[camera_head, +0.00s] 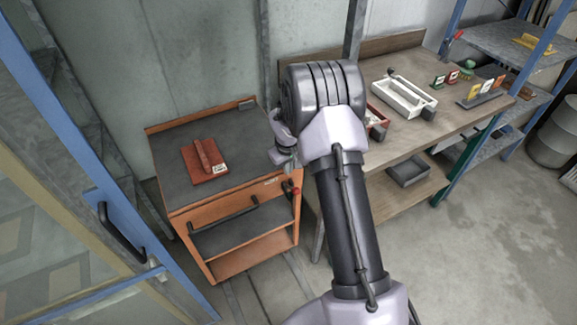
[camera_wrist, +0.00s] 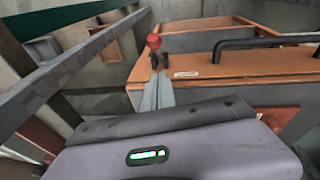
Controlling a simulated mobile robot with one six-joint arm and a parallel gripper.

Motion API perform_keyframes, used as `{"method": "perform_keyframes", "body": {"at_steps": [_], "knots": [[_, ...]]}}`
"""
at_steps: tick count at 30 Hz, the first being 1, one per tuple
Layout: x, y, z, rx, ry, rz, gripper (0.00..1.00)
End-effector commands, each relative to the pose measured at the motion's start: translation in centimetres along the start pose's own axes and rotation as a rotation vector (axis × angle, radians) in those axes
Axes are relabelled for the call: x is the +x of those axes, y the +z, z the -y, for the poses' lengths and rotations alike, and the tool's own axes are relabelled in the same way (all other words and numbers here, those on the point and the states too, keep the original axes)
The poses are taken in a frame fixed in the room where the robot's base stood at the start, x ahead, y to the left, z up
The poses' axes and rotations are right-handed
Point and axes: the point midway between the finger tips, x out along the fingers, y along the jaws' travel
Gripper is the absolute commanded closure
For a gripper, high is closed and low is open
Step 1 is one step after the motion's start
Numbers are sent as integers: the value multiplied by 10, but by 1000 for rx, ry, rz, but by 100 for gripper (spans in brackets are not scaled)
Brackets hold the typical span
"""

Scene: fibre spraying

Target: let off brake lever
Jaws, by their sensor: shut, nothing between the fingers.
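The brake lever is a short dark stem with a red knob (camera_wrist: 153,41) at the corner of the orange cart (camera_wrist: 218,72). In the head view the red knob (camera_head: 297,191) shows at the cart's right front corner, just below my wrist. My gripper (camera_wrist: 159,78) is shut and empty, its grey fingers pointing at the cart. In the wrist view the fingertips lie just below the lever's stem; I cannot tell whether they touch it. In the head view my gripper (camera_head: 288,163) is small and partly hidden by my own wrist.
A red block with a handle (camera_head: 207,167) lies on the cart's dark top. The cart's black handle bar (camera_head: 225,215) runs along its front. A wooden workbench (camera_head: 440,112) with a white tray (camera_head: 404,97) stands right. A blue-framed door (camera_head: 75,140) is left. Floor is clear at lower right.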

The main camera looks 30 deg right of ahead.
Motion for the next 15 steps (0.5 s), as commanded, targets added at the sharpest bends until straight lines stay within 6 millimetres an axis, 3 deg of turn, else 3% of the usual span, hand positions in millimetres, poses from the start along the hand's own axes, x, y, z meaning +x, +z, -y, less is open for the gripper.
{"method": "perform_keyframes", "body": {"at_steps": [3,6,15], "knots": [[29,1,0,0,0,1,100],[43,10,0,1,0,1,100],[58,28,0,1,0,-1,100]]}}
